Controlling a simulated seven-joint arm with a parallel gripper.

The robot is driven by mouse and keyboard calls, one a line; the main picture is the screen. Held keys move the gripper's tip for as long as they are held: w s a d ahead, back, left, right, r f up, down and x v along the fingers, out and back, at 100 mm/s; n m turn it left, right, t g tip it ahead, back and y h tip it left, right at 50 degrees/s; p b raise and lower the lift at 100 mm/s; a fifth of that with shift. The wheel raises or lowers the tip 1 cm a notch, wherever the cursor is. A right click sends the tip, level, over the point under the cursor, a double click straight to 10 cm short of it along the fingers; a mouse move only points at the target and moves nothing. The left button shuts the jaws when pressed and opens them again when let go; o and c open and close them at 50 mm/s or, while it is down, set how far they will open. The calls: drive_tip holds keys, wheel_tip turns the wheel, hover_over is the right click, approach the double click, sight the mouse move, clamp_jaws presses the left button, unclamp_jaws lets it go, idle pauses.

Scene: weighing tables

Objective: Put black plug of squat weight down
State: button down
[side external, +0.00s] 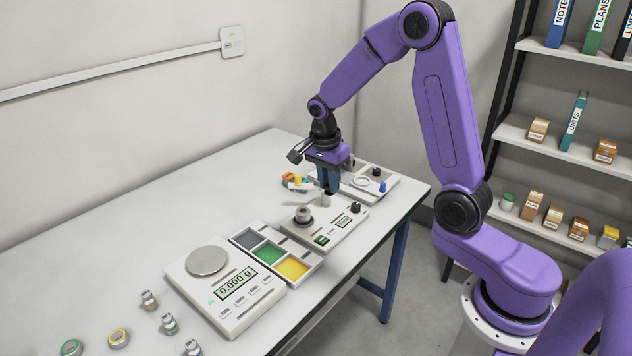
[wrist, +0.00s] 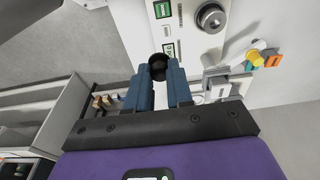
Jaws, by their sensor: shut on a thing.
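My gripper (side external: 327,188) points down over the right end of a white instrument (side external: 333,236) with a small display and a green key. In the wrist view its blue fingers (wrist: 165,75) are closed around a black round piece, the black plug (wrist: 158,64). A small grey cylinder (side external: 326,201) shows just under the fingertips in the side view; I cannot tell if it is part of the held piece.
A black knob (side external: 355,207) stands close right of the gripper. Behind are a white panel with a ring (side external: 363,181) and a blue peg (side external: 382,186). A three-colour tray (side external: 262,243), a scale (side external: 207,261) and several small weights (side external: 168,323) stand in front.

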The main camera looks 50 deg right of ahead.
drive_tip(key=shift+s+r, duration=0.6)
drive_tip(key=shift+s, duration=0.8)
drive_tip(key=n+t, duration=0.1)
drive_tip(key=n, duration=0.8)
hover_over(274, 217)
drive_tip(key=shift+y, duration=0.3)
drive_tip(key=f, duration=1.5)
drive_tip(key=shift+s+a, duration=0.3)
drive_tip(key=shift+s, duration=0.1)
drive_tip(key=shift+w+f, duration=0.15)
drive_tip(key=shift+f, duration=1.6)
drive_tip(key=shift+f, duration=0.15)
drive_tip(key=c, duration=1)
unclamp_jaws()
